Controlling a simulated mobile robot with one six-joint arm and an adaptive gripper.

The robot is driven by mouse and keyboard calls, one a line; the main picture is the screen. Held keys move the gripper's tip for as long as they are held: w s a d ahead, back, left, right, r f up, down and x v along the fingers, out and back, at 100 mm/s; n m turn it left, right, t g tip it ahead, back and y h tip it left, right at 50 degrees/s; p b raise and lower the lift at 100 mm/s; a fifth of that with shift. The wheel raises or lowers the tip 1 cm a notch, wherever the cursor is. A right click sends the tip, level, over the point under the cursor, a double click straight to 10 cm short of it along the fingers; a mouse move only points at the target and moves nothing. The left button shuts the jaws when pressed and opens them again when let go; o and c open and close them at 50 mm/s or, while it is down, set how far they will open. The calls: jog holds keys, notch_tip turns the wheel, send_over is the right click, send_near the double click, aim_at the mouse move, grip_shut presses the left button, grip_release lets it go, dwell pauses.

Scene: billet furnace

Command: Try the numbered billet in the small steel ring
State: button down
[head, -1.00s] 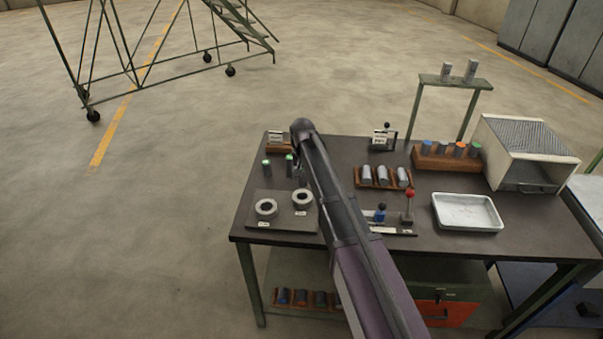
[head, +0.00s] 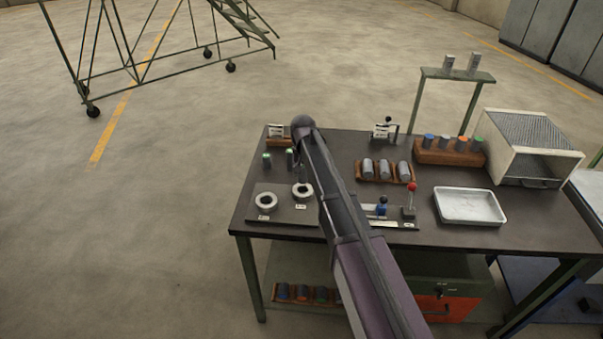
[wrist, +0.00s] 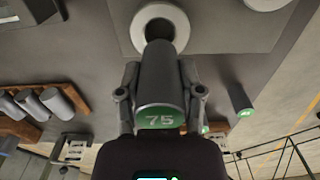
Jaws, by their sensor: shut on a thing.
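My gripper (wrist: 160,105) is shut on a grey cylindrical billet (wrist: 160,78) whose green end reads 75. The billet's far end overlaps the near edge of a pale steel ring (wrist: 160,20), and I cannot tell whether it has entered the dark hole. In the head view this ring (head: 302,186) is the right one of two on a dark plate (head: 284,216). The other, slightly larger-looking ring (head: 266,201) is to its left and shows partly in the wrist view. In the head view, my arm hides the gripper and most of the held billet.
Green-topped billets (head: 266,160) stand behind the plate. A rack of grey billets (head: 384,170), a red-knobbed lever (head: 411,187), a white tray (head: 470,206) and a wooden block with coloured billets (head: 449,155) lie to the right. A white box (head: 530,148) stands at the right end.

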aim_at(303, 180)
jog(key=shift+f+b, duration=1.4)
jog(key=shift+f, duration=0.25)
jog(key=shift+f+b, duration=1.35)
dwell(1.1)
dwell(0.5)
jog(key=shift+c, duration=0.8)
grip_release()
